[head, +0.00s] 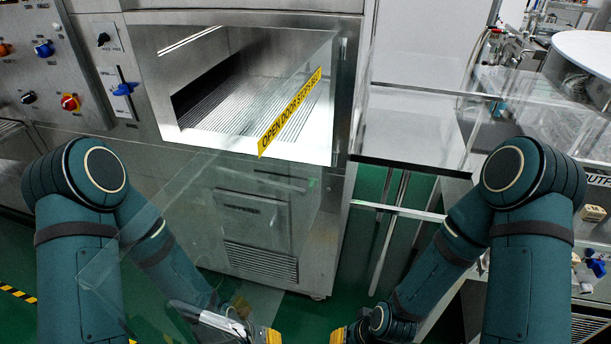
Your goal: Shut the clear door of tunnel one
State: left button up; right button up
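The clear door (215,190) of the tunnel stands open in the head view. It is a see-through panel with a yellow label (290,112) reading "OPEN DOOR STOPS" something. It slants from the right side of the tunnel opening (255,90) out toward me and down to the lower left. The opening behind it is uncovered at its left part. My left gripper (268,336) is low at the bottom edge, near the panel's lower part; whether they touch is unclear. My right gripper (340,336) is just right of it, apart from the door. Both grippers are mostly cut off by the frame.
A control panel (55,60) with knobs and a blue-handled lever (123,89) is left of the opening. A clear shelf-like panel (415,130) and a metal frame stand to the right. A round white table (590,50) is at far right. Green floor shows below.

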aim_at(232, 327)
jog(key=k+u, duration=0.25)
jog(key=k+l, duration=0.1)
jog(key=k, duration=0.2)
jog(key=k+l, duration=0.1)
jog(key=k, duration=0.2)
jog(key=i+z, duration=0.1)
jog(key=i, duration=0.3)
